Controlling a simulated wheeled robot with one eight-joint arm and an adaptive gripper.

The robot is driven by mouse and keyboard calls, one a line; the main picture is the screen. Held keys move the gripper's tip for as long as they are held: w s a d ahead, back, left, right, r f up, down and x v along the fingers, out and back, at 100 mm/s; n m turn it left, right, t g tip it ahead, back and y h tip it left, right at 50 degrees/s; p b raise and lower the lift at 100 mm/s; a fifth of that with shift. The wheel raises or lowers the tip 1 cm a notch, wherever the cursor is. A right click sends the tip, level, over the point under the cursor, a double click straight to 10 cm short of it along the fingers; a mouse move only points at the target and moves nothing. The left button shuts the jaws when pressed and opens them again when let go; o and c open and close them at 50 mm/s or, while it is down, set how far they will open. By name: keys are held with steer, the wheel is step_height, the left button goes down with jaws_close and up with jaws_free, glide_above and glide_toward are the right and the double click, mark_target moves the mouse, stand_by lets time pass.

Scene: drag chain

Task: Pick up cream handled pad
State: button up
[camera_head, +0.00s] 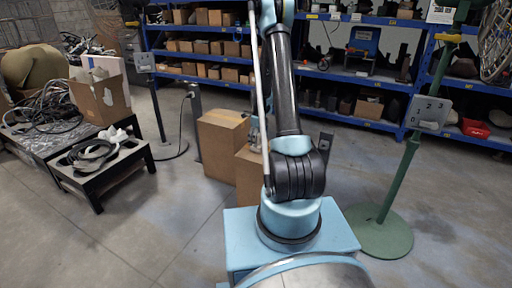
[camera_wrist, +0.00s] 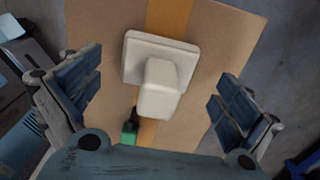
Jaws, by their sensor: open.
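The cream handled pad (camera_wrist: 160,72) shows in the wrist view, with a square base and a blocky handle rising toward the camera. It rests on top of a cardboard box (camera_wrist: 218,40) with a tan tape strip. My gripper (camera_wrist: 160,75) is open, with one finger on each side of the pad and visible gaps to it. The fingers appear apart from the pad; their height above the box is hard to judge. In the head view my arm hides the pad and the gripper.
A small green and black object (camera_wrist: 130,130) lies beside the handle on the box. In the head view, cardboard boxes (camera_head: 222,140) stand behind my arm. A green post (camera_head: 400,175) stands right, a black low table (camera_head: 105,170) left, and blue shelves (camera_head: 345,75) behind.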

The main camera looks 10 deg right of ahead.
steer(key=shift+f, duration=1.4)
steer(key=c, duration=1.3)
steer(key=shift+o, duration=0.2)
steer(key=shift+r, duration=0.15)
step_height(320, 180, up, 10)
steer(key=shift+f, duration=0.1)
